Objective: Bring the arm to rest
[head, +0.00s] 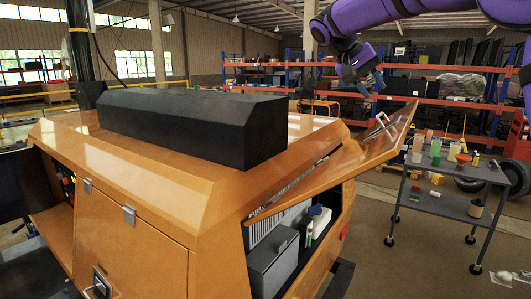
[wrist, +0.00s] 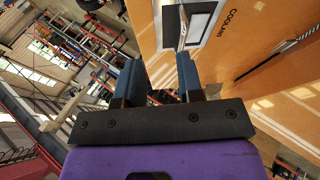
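My purple arm reaches in from the top right of the head view. My gripper (head: 367,82) hangs in the air above and beyond the raised hatch door (head: 340,165) of the orange light tower. In the wrist view my gripper (wrist: 160,72) has its two dark fingers apart, with nothing seen held between them. The hatch door (wrist: 215,65) fills the right side there, with a "COOLANT" label and a metal latch handle (wrist: 183,25) just past the fingertips. The handle (head: 381,124) also shows in the head view, apart from the gripper.
The orange cabinet (head: 130,235) carries a long black box (head: 195,125) on top. Its open side bay holds a grey box (head: 272,265). A wheeled cart (head: 445,203) with small coloured items stands at right, near stacked tyres. Shelving (head: 450,87) lines the back. Open floor lies between cabinet and cart.

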